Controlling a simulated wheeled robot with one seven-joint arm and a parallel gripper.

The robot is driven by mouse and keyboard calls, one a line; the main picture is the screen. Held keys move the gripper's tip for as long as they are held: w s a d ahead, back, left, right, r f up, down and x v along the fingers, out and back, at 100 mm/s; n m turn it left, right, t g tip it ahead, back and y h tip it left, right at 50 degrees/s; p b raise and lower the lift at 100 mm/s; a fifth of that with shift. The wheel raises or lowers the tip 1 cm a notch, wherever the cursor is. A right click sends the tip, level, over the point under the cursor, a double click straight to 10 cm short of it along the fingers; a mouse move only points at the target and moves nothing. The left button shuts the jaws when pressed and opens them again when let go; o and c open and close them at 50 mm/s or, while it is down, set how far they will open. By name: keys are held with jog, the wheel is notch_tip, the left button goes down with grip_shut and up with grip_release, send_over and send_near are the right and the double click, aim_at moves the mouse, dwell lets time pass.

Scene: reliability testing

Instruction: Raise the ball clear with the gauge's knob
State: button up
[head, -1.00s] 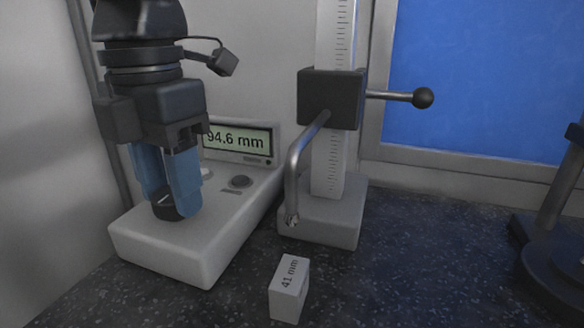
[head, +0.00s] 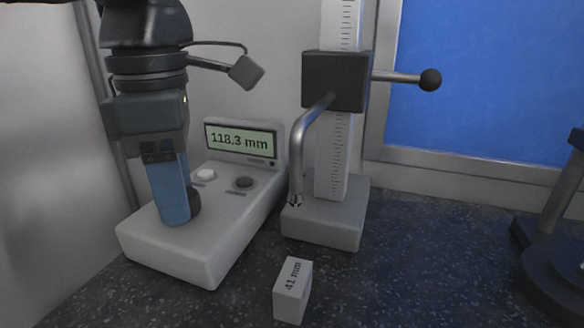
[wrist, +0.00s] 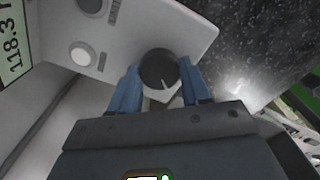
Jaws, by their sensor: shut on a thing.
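My gripper (wrist: 160,85) is shut on the gauge's black knob (wrist: 157,66), one blue finger on each side. In the head view the knob (head: 194,202) is mostly hidden behind a finger, at the front of the white console. The console's display (head: 240,140) reads 118.3 mm. The dark carriage (head: 335,81) is on the upright scale, and a bent metal arm runs down from it to a small tip, the ball (head: 295,202). The tip is above the grey base and the block, touching neither as far as I can see.
A block marked 41 mm (head: 292,290) stands on the dark speckled worktop in front of the gauge base (head: 335,225). A lever with a black knob (head: 430,79) sticks out right of the carriage. A dark stand (head: 560,230) is at the right edge.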

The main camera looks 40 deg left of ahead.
jog(key=shift+r+m, duration=0.1)
jog(key=shift+m, duration=0.2)
jog(key=o, duration=1.1)
jog(key=shift+r+b, duration=0.5)
jog(key=shift+r, duration=3.35)
